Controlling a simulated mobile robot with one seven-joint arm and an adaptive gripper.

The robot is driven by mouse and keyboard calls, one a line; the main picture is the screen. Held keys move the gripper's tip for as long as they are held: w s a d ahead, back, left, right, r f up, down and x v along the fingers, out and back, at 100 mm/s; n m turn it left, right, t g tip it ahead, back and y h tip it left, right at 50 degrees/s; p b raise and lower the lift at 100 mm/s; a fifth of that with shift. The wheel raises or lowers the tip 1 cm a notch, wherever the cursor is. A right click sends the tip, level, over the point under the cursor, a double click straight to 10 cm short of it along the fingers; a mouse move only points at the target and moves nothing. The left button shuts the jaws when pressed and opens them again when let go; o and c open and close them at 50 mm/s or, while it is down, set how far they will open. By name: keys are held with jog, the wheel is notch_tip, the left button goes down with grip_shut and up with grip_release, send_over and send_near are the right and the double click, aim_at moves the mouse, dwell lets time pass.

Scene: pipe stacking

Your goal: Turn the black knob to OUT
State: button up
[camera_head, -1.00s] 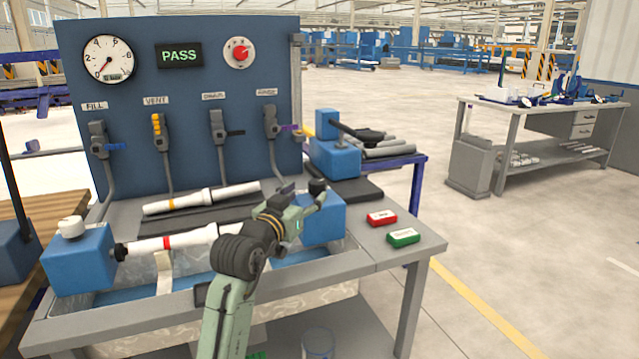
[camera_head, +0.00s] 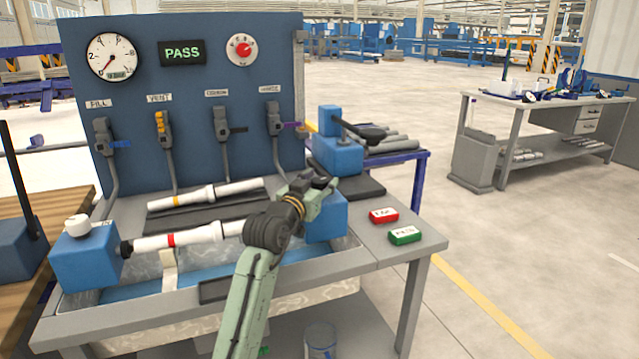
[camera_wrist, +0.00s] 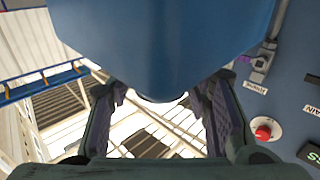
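The right blue block (camera_head: 328,222) stands at the right end of the trough. The black knob that showed on its top earlier is now hidden behind my gripper (camera_head: 322,184), which is at the block's top. In the wrist view the blue block (camera_wrist: 165,40) fills the upper middle. There the two fingers of my gripper (camera_wrist: 160,98) stand apart on either side of the block's lower edge. I see no knob between them, and I cannot tell whether they touch anything. No OUT marking is readable.
The left blue block (camera_head: 85,260) carries a white knob (camera_head: 77,225). A white pipe (camera_head: 190,238) with a red band lies over the trough. The panel (camera_head: 200,90) behind has a gauge and PASS display.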

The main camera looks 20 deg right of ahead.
jog(key=c, duration=0.8)
